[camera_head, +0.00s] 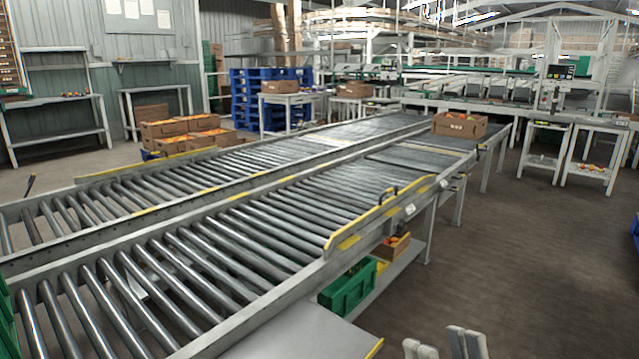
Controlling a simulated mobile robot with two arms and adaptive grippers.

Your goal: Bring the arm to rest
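My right gripper (445,345) shows at the bottom edge of the head view, right of centre. Only its grey fingertips show, pointing up. They stand apart with a gap between them, and I see nothing held there. The rest of the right arm is below the picture. The fingertips appear over the brown floor, to the right of the conveyor's lower shelf. My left gripper and arm are not in view.
A long roller conveyor (335,252) with yellow-edged guards fills the left and middle. A cardboard box (460,126) sits on its far part. A green crate (347,287) stands on the shelf below. Small white tables (592,124) stand at right. The brown floor (520,260) at right is clear.

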